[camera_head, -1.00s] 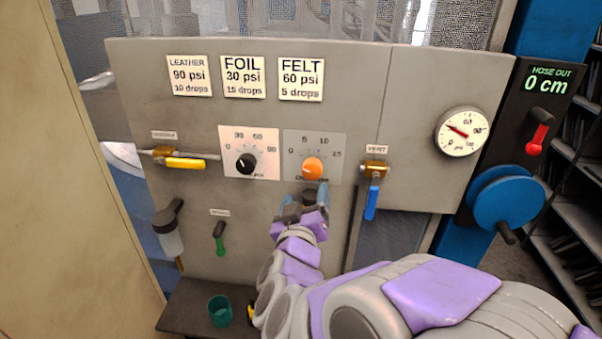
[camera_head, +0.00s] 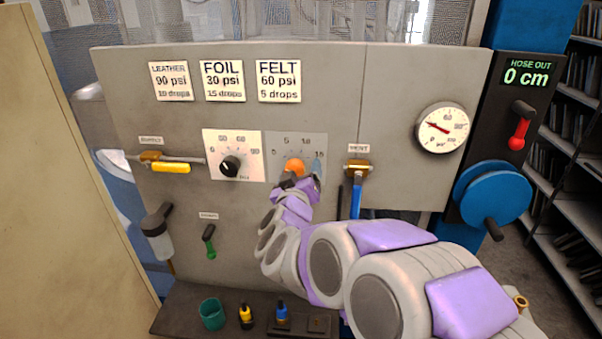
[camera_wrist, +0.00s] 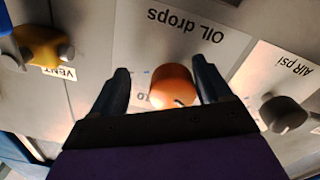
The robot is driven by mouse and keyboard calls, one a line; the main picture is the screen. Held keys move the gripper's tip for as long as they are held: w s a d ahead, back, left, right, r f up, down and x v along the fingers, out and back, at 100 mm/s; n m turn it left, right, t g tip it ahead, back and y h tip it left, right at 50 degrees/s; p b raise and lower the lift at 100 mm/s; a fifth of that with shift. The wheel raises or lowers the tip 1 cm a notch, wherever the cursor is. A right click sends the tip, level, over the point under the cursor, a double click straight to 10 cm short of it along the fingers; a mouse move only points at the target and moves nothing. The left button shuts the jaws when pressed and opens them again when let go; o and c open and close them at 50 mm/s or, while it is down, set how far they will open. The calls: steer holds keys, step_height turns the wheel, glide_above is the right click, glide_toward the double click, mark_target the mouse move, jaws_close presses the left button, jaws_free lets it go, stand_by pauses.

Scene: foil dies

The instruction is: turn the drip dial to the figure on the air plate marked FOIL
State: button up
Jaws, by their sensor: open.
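The orange drip dial (camera_head: 293,166) sits on the grey plate labelled OIL drops, with figures 0 to 15. In the wrist view the dial (camera_wrist: 171,85) shows a small dark mark on its edge; which figure it points to I cannot tell. My gripper (camera_head: 299,182) is at the dial, and partly covers its lower side. In the wrist view my open gripper (camera_wrist: 161,70) has one finger on each side of the dial, with gaps showing. The FOIL plate (camera_head: 222,81) reads 30 psi, 15 drops.
The black AIR psi dial (camera_head: 229,166) is just left. The VENT valve with a blue handle (camera_head: 356,195) is close on the right. Other plates are LEATHER (camera_head: 171,82) and FELT (camera_head: 279,81). A gauge (camera_head: 443,128) and blue reel (camera_head: 492,194) are farther right.

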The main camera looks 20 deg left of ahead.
steer(key=shift+s+a+r, duration=0.15)
steer(key=shift+s+a, duration=0.15)
steer(key=shift+c, duration=0.7)
steer(key=shift+a, duration=0.7)
steer(key=c, duration=0.3)
steer(key=shift+s, duration=0.1)
steer(key=shift+c, duration=0.8)
steer(key=shift+d+f, duration=0.2)
steer(key=shift+d, duration=0.2)
steer(key=c, duration=0.3)
steer(key=shift+c, duration=0.7)
steer(key=shift+a+f, duration=0.1)
